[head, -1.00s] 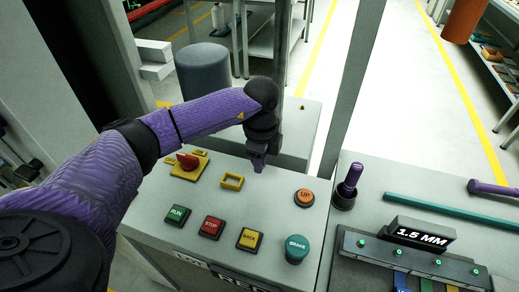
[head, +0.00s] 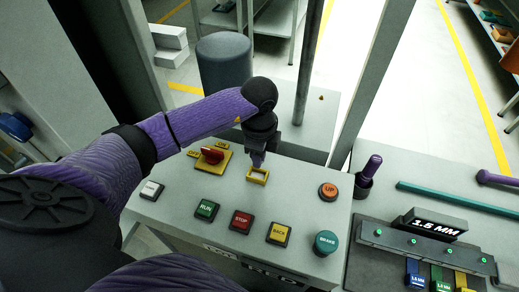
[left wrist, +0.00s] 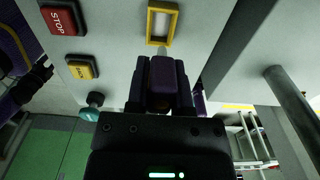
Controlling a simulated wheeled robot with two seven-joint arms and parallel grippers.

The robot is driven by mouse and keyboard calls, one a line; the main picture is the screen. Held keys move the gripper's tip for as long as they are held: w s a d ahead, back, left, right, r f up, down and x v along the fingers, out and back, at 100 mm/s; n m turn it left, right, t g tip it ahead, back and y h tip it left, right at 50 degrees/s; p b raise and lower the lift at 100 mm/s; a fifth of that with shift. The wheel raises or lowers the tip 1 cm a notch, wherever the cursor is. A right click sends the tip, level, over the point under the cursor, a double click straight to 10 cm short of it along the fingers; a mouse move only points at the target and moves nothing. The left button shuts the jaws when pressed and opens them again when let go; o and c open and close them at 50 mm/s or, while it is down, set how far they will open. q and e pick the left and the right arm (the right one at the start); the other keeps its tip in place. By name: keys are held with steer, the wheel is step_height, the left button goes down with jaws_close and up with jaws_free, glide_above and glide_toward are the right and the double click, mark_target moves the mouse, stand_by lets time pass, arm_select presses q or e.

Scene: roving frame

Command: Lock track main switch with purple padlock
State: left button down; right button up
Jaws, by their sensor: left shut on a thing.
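The main switch is a red rotary knob (head: 212,155) on a yellow plate (head: 222,165) at the panel's back left. My left gripper (head: 257,161) points down just behind and above a small yellow frame (head: 258,181), right of the switch. The frame also shows in the left wrist view (left wrist: 171,26). In the left wrist view my left gripper (left wrist: 162,88) is shut on a purple block with a pale metal end, which looks like the purple padlock (left wrist: 162,70). The fingers hide part of it. I cannot tell whether it touches the frame. My right gripper is not in view.
RUN (head: 207,209), STOP (head: 241,222) and BACK (head: 278,232) buttons line the panel front. UP (head: 328,191) and BRAKE (head: 325,242) buttons stand at the right. A grey post (head: 307,65) rises behind. A purple-handled tool (head: 371,167) stands in a holder at right.

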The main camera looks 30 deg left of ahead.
arm_select(q)
step_height(320, 180, down, 4)
steer(key=shift+r+b, duration=0.25)
steer(key=shift+b, duration=0.6)
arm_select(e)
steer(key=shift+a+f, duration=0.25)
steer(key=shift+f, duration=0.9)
arm_select(q)
steer(key=shift+r, duration=0.1)
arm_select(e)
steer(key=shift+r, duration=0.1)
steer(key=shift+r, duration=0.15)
arm_select(q)
steer(key=shift+p, duration=0.3)
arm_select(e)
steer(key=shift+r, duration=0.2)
arm_select(q)
steer(key=shift+p, duration=0.4)
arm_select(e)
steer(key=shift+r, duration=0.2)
arm_select(q)
steer(key=shift+f+b, duration=0.75)
steer(key=shift+f, duration=0.25)
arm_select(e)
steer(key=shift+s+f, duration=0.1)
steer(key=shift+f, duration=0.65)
